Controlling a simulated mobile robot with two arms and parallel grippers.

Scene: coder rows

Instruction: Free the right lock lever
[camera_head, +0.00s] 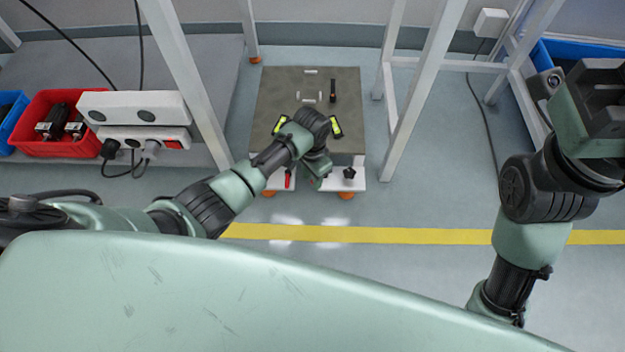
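A low cart with a grey-brown top (345,88) stands on orange casters in the middle of the view. Two black pieces with yellow-green faces lie on its top, one at left (280,124) and one at right (337,127). On the white front are a red lever (288,178) at left and a black star-shaped knob (349,174) at right. I cannot tell which part is the right lock lever. My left gripper (318,176) hangs at the cart's front, between the red lever and the knob; its fingers are too small to read. My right gripper (602,95) is raised at far right, away from the cart.
White frame posts (422,90) stand on both sides of the cart. At left are a red bin (55,118) with black parts and a white socket box (135,108). A blue bin (590,52) is at upper right. Floor with a yellow line (400,236) is clear in front.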

